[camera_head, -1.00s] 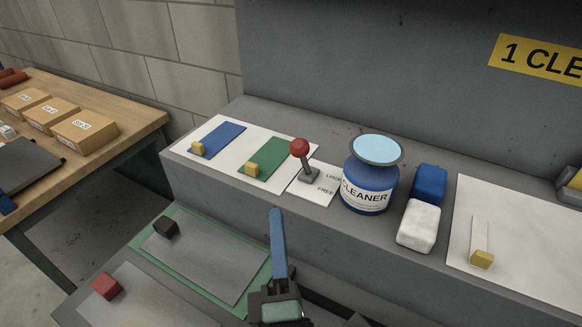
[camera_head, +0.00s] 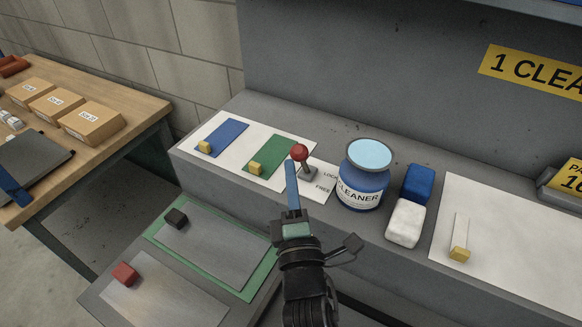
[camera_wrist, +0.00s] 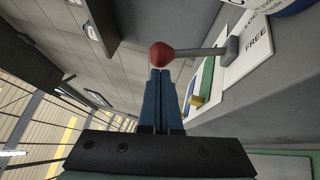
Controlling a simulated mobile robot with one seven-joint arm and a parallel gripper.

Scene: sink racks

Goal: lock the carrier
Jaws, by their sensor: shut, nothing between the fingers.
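The carrier lever has a red ball knob (camera_head: 300,152) on a short grey stem. It rises from a white plate (camera_head: 318,190) marked LOCK and FREE on the grey ledge. My gripper (camera_head: 291,165) is shut and empty, its blue fingers pointing up beside the knob. In the wrist view the red knob (camera_wrist: 160,55) shows just beyond the shut fingertips (camera_wrist: 160,72), with its stem running right to the base. I cannot tell whether the fingers touch the knob. The stem's lower part is partly hidden by the fingers in the head view.
A blue CLEANER jar (camera_head: 363,180) stands right of the lever, then blue (camera_head: 417,183) and white (camera_head: 405,223) blocks. Blue (camera_head: 222,137) and green (camera_head: 268,156) strips with yellow blocks lie left. A green-edged tray (camera_head: 235,286) is below the ledge.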

